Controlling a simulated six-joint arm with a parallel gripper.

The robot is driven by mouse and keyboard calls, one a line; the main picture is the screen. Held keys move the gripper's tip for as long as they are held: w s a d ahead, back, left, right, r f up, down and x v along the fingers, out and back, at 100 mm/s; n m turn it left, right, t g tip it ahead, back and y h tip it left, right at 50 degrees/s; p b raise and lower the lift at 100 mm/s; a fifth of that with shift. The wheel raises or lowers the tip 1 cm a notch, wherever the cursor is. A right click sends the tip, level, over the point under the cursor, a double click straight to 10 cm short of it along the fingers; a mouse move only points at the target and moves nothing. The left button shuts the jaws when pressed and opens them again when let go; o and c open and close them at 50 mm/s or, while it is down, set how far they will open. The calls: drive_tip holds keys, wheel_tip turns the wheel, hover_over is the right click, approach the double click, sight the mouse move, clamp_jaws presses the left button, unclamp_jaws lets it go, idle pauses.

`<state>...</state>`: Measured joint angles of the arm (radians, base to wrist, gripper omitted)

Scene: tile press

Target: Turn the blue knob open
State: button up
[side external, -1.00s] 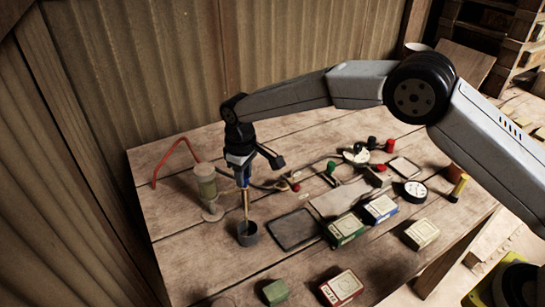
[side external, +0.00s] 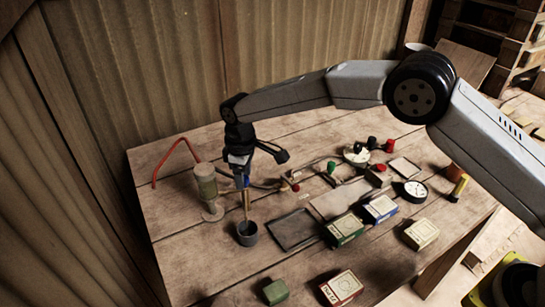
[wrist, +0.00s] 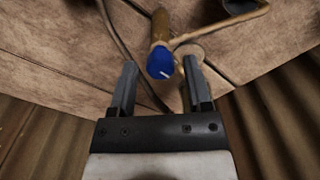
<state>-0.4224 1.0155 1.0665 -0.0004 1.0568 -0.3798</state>
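The blue knob (wrist: 161,64) has a white line on its face and sits on the end of a brass pipe (wrist: 160,26). In the side view the blue knob (side external: 245,181) shows small, partly covered by my gripper (side external: 240,177), above the upright brass pipe (side external: 246,201). In the wrist view my gripper (wrist: 159,64) is open, with one fingertip on each side of the knob. A gap shows between the knob and each finger, and nothing is held. The white line points down and right there.
A dark cup (side external: 247,240) stands under the pipe, and a glass cylinder (side external: 206,187) stands close on the left. A red tube (side external: 178,147) bends behind it. A dark tray (side external: 293,246) and several boxes, such as a green one (side external: 345,229), lie to the right.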

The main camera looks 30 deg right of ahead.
sight(245, 177)
drive_tip(key=shift+r, duration=0.1)
idle(0.3)
wheel_tip(245, 177, up, 7)
drive_tip(key=shift+f, duration=0.1)
drive_tip(key=shift+r, duration=0.4)
drive_tip(key=shift+d, duration=0.15)
drive_tip(key=s+d+m+t, duration=0.2)
drive_tip(key=s+d+m, duration=0.5)
drive_tip(key=s+d, duration=1.1)
drive_tip(key=s+d+f+m, duration=0.2)
drive_tip(key=s+d, duration=0.4)
drive_tip(key=s, duration=0.2)
drive_tip(key=shift+s+f+t, duration=0.25)
drive_tip(key=shift+f+t, duration=0.05)
drive_tip(key=shift+f, duration=0.1)
